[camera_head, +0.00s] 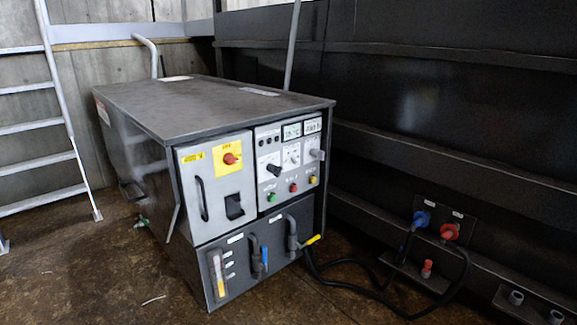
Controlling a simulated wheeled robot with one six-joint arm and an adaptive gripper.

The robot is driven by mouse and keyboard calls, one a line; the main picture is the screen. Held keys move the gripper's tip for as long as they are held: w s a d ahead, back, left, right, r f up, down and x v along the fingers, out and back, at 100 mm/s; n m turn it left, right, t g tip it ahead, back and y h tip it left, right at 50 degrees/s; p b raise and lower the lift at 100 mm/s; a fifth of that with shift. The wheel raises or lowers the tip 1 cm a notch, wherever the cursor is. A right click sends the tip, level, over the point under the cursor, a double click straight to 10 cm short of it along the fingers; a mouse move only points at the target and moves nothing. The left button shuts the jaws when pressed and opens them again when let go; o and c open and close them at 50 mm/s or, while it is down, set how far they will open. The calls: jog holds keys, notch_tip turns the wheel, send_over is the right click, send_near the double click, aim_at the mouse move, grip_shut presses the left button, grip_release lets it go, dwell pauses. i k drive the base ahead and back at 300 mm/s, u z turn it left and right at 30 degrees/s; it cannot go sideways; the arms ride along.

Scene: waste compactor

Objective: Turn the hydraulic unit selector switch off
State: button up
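The hydraulic unit (215,95) is a dark grey metal cabinet standing on the floor, its front turned to the right of the picture. Its grey front door (216,210) carries a red rotary switch (230,158) on a yellow plate. To the right, the light grey control panel (262,136) has a black selector knob (273,170) on a white plate, a white dial (292,155) and a grey knob (317,154). I cannot read the labels or tell which knob is the selector or its setting. My gripper is not in view.
Green (271,197), red (293,187) and yellow (312,180) buttons sit below the knobs, with displays above. Lower down are a blue lever (265,258) and a yellow lever (313,239). Black hoses (345,287) cross the floor at right. A ladder (62,110) stands left. The front-left floor is mostly clear.

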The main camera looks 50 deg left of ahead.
aim_at(276, 171)
jog(key=u, duration=0.7)
jog(key=i, duration=1)
jog(key=u, duration=1.15)
jog(key=i, duration=0.25)
jog(key=u, duration=0.15)
